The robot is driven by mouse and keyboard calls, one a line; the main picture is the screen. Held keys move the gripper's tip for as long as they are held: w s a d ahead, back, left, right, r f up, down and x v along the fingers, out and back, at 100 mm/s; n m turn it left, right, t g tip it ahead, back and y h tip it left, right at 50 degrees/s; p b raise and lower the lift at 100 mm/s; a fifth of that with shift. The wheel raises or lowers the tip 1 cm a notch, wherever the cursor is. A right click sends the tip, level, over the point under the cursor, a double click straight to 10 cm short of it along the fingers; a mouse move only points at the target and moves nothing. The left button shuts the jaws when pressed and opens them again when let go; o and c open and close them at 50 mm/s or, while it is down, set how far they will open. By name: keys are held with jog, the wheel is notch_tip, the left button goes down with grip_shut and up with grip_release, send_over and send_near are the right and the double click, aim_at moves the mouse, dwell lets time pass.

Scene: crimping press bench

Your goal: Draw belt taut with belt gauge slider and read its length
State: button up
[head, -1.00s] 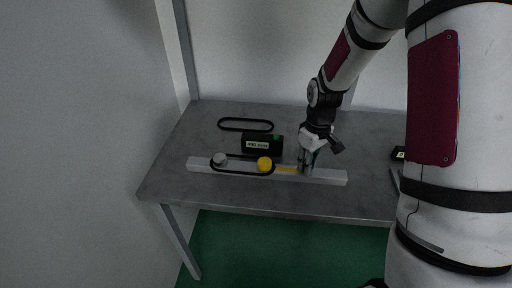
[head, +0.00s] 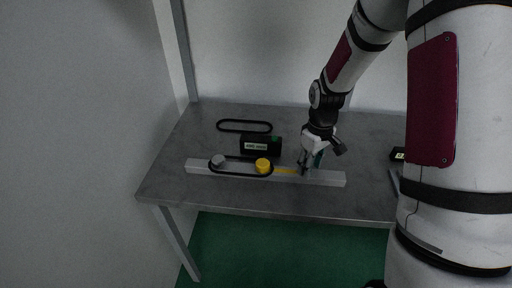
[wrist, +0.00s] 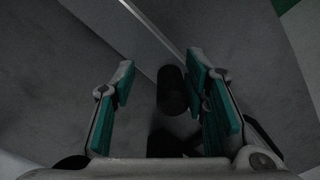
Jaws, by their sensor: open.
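The belt gauge is a pale grey rail (head: 325,179) lying along the bench, with a grey round post (head: 218,160) at left and a yellow round post (head: 262,164) right of it. A black belt (head: 238,174) loops around both posts; I cannot tell how taut it is. A yellow strip (head: 285,171) runs right from the yellow post toward a dark upright handle (head: 303,170). My gripper (head: 311,161) is above the rail at this handle. In the wrist view, my gripper (wrist: 168,97) is open, teal pads apart, with a dark cylinder (wrist: 172,88) between them, not clamped.
A black display box (head: 261,146) with a green button stands behind the rail; its reading is too small to tell. A second black belt (head: 244,126) lies flat at the back of the bench (head: 180,135). Another dark device (head: 397,155) sits at right, partly hidden by my arm.

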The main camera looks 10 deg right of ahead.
jog(key=shift+w+a+r+p, duration=0.1)
jog(key=shift+r+p, duration=0.55)
jog(key=shift+r, duration=0.9)
jog(key=shift+a+r+p, duration=0.1)
jog(key=shift+r+p, duration=0.5)
jog(key=shift+r, duration=0.9)
jog(key=shift+r, duration=0.4)
jog(key=s+a+r+m+t, duration=0.2)
jog(key=s+a+r, duration=0.1)
jog(key=s+r, duration=0.65)
jog(key=s+a+r+m+t, duration=0.25)
jog(key=s+r, duration=0.35)
jog(key=r, duration=0.7)
jog(key=s+a+r+t, duration=0.1)
jog(key=s+r, duration=0.1)
jog(key=s, duration=0.6)
jog(key=shift+s+a+m, duration=0.3)
jog(key=shift+a+m, duration=0.1)
jog(key=shift+m, duration=0.05)
